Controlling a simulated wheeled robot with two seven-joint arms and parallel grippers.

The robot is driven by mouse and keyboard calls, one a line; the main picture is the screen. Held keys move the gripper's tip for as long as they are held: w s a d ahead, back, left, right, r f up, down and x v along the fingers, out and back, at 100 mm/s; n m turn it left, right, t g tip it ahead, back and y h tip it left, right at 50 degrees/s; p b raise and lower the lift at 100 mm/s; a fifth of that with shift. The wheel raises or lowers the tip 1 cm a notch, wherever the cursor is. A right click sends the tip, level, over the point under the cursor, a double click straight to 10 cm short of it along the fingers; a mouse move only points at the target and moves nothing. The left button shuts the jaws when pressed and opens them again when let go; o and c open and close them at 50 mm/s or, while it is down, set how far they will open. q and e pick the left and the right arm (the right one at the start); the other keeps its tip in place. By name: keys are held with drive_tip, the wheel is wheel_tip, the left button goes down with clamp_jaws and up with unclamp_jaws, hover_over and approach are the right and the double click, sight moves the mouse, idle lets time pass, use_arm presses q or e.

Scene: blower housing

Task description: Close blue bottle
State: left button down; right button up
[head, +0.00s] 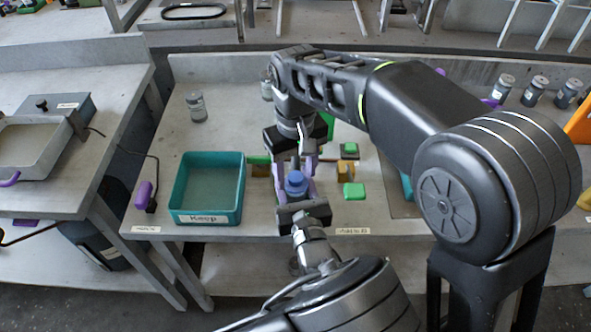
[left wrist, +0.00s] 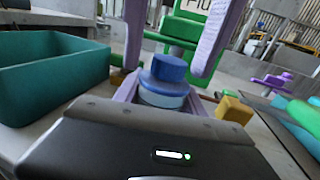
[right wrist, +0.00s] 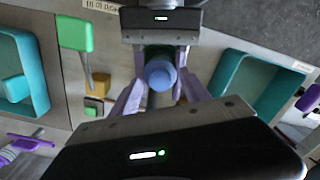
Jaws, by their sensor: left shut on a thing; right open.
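The blue bottle (head: 296,188) stands upright near the front of the middle table, its top a darker blue cap-like piece (left wrist: 167,68). This piece looks slightly offset on the lighter body (left wrist: 162,97); I cannot tell how far it is seated. My left gripper (head: 297,197) is shut around the bottle body from the front. The right wrist view shows the round blue top (right wrist: 160,73) from above. My right gripper (right wrist: 160,92) is open, its purple fingers on either side of the top and apart from it. The bottle's lower part is hidden.
A teal bin (head: 205,217) labelled Keep stands left of the bottle. A grey-capped jar (head: 196,106) stands at the back left. My right arm covers much of the table's right side.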

sight(299, 199)
wheel_tip(299, 199, up, 7)
drive_tip(key=shift+r, duration=0.2)
idle(0.3)
use_arm(q)
drive_tip(key=c, duration=0.6)
unclamp_jaws()
drive_tip(key=v, duration=0.7)
drive_tip(key=shift+s+b, duration=0.35)
drive_tip(key=shift+s, duration=0.05)
use_arm(e)
drive_tip(key=shift+f, duration=0.35)
